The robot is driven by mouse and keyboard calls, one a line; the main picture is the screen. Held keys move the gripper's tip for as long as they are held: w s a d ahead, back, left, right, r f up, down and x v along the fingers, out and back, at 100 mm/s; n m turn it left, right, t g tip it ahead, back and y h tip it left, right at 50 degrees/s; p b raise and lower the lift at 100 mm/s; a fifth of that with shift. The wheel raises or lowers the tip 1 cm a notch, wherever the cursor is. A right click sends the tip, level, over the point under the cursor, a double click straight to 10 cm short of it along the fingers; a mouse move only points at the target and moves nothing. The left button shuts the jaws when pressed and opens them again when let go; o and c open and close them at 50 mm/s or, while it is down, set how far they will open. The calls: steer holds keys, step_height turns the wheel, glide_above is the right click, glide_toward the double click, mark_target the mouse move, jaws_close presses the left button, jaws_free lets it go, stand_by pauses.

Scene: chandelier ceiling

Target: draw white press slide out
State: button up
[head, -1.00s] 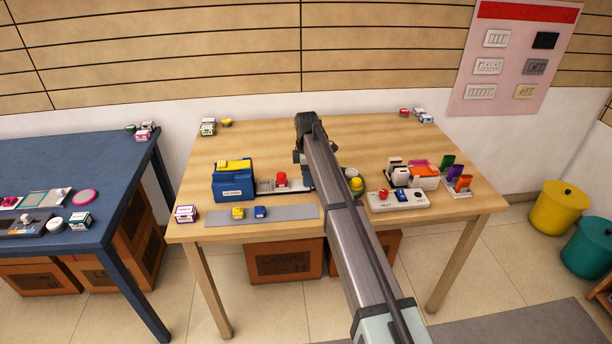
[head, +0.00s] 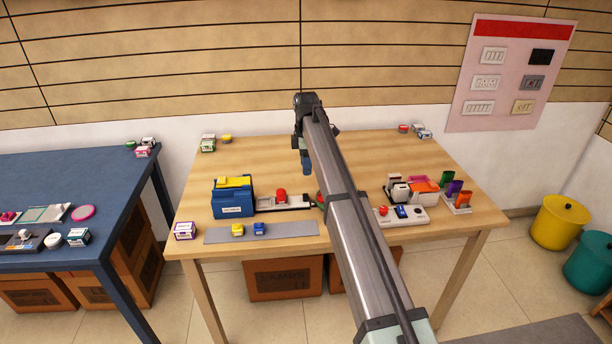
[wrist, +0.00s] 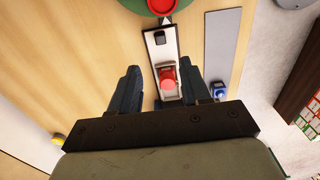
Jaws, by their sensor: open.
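The white press slide (head: 296,202) extends right from the blue press (head: 233,197), which has a yellow piece on top. A red knob (head: 281,195) stands on the slide. In the wrist view the slide (wrist: 155,52) runs up the picture, with the red knob (wrist: 168,78) and a small dark piece (wrist: 159,37) on it. My gripper (head: 306,165) is open, above the table near the slide's right part in the head view. In the wrist view my gripper (wrist: 162,70) has its fingers apart on either side of the knob, holding nothing. The press body is hidden there.
A green round object (wrist: 150,4) is beyond the slide's far end. A white panel (head: 413,218) and upright coloured pieces stand right. The table's back middle is clear.

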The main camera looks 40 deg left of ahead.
steer(key=shift+r, duration=1.05)
step_height(320, 180, up, 5)
steer(key=shift+c, duration=0.3)
jaws_close()
stand_by(1.4)
